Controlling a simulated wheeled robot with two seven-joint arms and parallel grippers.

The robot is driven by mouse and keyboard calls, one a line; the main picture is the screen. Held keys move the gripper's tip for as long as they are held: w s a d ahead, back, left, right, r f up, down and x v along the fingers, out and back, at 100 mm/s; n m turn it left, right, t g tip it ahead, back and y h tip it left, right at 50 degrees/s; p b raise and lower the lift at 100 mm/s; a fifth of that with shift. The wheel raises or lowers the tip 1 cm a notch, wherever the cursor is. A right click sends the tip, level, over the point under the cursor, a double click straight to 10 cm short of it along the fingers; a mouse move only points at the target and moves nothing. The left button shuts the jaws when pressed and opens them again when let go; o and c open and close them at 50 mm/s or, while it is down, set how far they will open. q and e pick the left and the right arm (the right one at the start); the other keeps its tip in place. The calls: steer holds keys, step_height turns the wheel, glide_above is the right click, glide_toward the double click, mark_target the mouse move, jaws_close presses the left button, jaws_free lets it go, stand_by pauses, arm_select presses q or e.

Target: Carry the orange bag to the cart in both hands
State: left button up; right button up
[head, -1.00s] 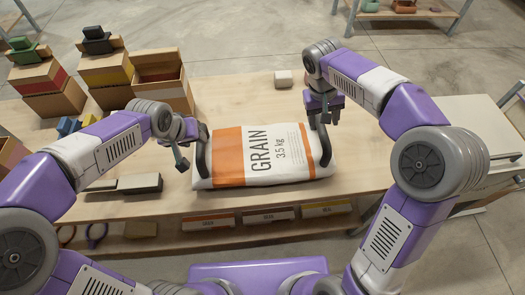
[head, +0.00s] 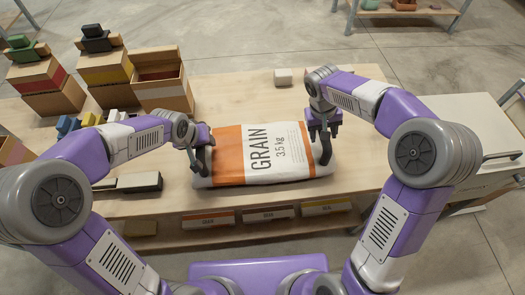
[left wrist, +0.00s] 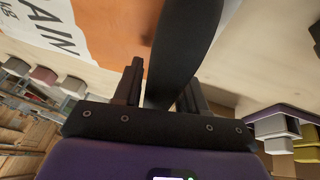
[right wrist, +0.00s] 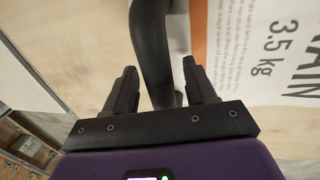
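The orange and white grain bag (head: 262,152) lies flat on the wooden table, with a dark handle at each end. My left gripper (head: 200,152) is at the bag's left handle. In the left wrist view the handle (left wrist: 180,50) runs between its two parted fingers (left wrist: 162,85). My right gripper (head: 322,132) is at the right handle. In the right wrist view that handle (right wrist: 152,50) passes between its parted fingers (right wrist: 158,85). Both grippers look open around the handles. The cart (head: 470,125), light-topped with a grey handle, stands at the right.
Cardboard boxes (head: 160,82) with coloured items stand at the table's back left. A small pale block (head: 283,76) lies behind the bag. A dark and tan flat item (head: 138,182) lies left of the bag. Labelled bins (head: 265,214) sit below the front edge.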

arm_select(q)
jaws_close()
arm_select(e)
steer(key=c, duration=0.7)
jaws_close()
arm_select(q)
steer(key=shift+w+r, duration=0.2)
arm_select(e)
steer(key=shift+w+r, duration=0.15)
steer(key=shift+r, duration=0.05)
